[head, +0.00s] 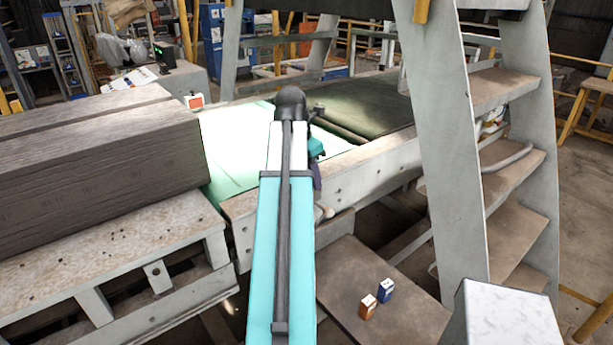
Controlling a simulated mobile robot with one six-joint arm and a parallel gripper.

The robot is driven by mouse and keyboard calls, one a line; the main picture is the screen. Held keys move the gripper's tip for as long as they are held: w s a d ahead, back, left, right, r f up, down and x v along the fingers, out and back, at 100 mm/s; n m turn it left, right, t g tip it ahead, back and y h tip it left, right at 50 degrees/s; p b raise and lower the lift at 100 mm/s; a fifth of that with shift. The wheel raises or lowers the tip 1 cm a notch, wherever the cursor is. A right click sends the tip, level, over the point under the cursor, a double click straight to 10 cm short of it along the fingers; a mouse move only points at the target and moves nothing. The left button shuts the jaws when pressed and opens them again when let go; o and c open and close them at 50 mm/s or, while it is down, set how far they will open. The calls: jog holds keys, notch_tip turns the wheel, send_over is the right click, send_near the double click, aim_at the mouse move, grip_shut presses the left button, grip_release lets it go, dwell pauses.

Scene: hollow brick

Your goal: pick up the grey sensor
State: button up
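I cannot make out a grey sensor in the head view; it may be hidden behind my arm or too small to tell. My teal and white arm rises through the middle of the picture, with its dark elbow at the top. Part of my wrist shows just right of the arm, over the edge of the conveyor frame. My gripper (323,211) is mostly hidden behind the arm, and only a small, unclear part shows. I cannot tell whether its fingers are open or shut, or whether they hold anything.
An orange-and-white box (368,307) and a blue-and-white box (386,290) stand close together on a low brown platform (345,270). Large grey blocks (100,165) lie at left. A metal stair (470,150) rises at right. A white box (508,318) stands at lower right.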

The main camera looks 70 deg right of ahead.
jog(key=s+a+b, duration=0.2)
jog(key=s+a, duration=0.2)
jog(key=a, duration=0.2)
jog(key=shift+s+a+r, duration=0.15)
jog(key=shift+s+r, duration=0.2)
dwell(0.4)
